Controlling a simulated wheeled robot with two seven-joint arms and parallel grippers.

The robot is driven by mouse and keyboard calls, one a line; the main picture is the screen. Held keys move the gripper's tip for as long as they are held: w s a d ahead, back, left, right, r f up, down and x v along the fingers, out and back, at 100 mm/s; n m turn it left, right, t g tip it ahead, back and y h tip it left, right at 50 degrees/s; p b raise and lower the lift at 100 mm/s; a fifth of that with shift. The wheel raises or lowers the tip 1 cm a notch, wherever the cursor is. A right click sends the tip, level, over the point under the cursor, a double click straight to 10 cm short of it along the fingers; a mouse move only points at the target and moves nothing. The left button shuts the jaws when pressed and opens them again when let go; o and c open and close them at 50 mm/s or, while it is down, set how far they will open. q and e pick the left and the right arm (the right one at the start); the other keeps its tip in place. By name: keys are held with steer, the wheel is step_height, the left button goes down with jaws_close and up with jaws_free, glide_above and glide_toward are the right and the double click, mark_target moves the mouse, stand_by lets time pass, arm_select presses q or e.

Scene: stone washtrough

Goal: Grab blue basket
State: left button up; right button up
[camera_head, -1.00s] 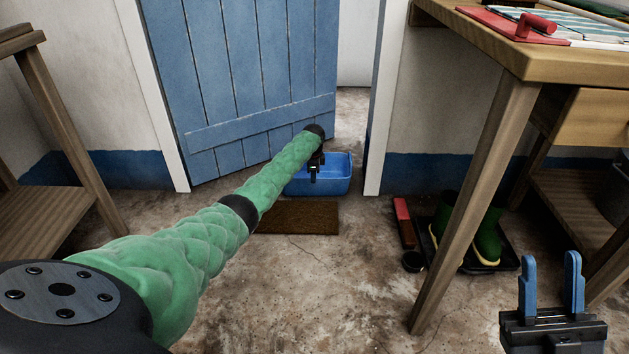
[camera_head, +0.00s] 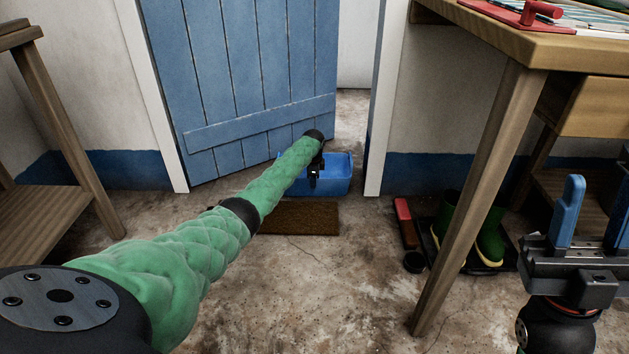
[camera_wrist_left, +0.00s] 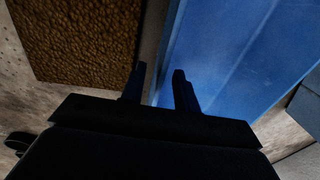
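The blue basket (camera_head: 336,176) stands on the floor at the foot of the blue door, by the door opening. Its smooth blue side fills the upper right of the left wrist view (camera_wrist_left: 235,55). My left gripper (camera_head: 314,180) is at the basket's near left side. In the left wrist view, its two dark fingers (camera_wrist_left: 160,82) are apart, with the basket's edge showing between them. I cannot tell whether they touch it. My right gripper (camera_head: 592,212) is at the right edge of the head view, with its blue fingers apart and nothing between them.
A brown doormat (camera_head: 299,218) lies just in front of the basket. The blue door (camera_head: 240,80) stands ajar behind it. Green boots (camera_head: 488,240) on a dark tray are at the right, behind a wooden table leg (camera_head: 478,200). The middle floor is clear.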

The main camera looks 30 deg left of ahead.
arm_select(q)
jaws_close()
stand_by(1.4)
